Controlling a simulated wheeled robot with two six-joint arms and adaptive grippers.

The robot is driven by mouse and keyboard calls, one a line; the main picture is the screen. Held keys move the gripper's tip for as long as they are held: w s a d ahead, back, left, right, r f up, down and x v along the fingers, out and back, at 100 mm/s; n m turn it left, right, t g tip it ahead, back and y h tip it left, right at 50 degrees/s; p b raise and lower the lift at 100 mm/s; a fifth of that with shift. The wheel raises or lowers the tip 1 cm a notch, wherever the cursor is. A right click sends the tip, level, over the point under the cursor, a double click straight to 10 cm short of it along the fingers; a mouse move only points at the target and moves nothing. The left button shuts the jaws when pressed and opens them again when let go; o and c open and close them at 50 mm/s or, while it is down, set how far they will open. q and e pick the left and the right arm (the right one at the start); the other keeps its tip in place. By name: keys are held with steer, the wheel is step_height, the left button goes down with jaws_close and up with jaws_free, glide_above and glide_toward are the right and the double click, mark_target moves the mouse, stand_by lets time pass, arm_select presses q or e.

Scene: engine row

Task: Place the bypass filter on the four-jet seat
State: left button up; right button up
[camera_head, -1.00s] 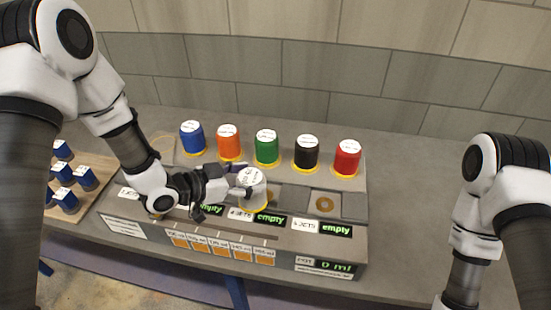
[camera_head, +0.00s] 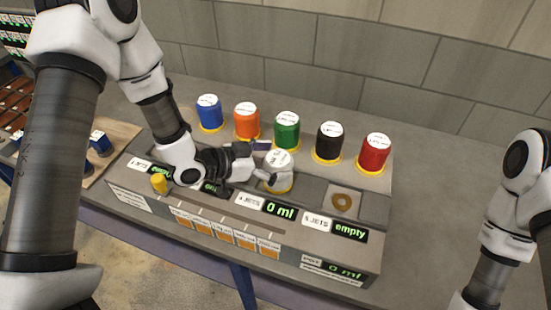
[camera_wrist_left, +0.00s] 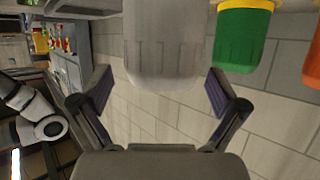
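The bypass filter (camera_head: 279,178) is a white cylinder with a white labelled top and a yellow base ring. It stands upright at the seat behind the "4 JETS" label (camera_head: 249,202), whose green display (camera_head: 280,209) reads "0 ml". My left gripper (camera_head: 262,162) is at the filter's left side. In the left wrist view my left gripper (camera_wrist_left: 158,98) has its fingers spread wide, with gaps between them and the white filter body (camera_wrist_left: 164,45). The seat under the filter is hidden. My right arm shows at the right edge, with its gripper out of view.
Blue (camera_head: 209,112), orange (camera_head: 246,121), green (camera_head: 286,131), black (camera_head: 328,142) and red (camera_head: 373,153) filters stand in a row behind. An empty seat (camera_head: 343,201) lies to the right, its display reading "empty". A yellow knob (camera_head: 159,183) is at the front left.

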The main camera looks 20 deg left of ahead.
arm_select(q)
steer(key=shift+a+r, duration=0.1)
steer(key=v, duration=1.2)
stand_by(1.2)
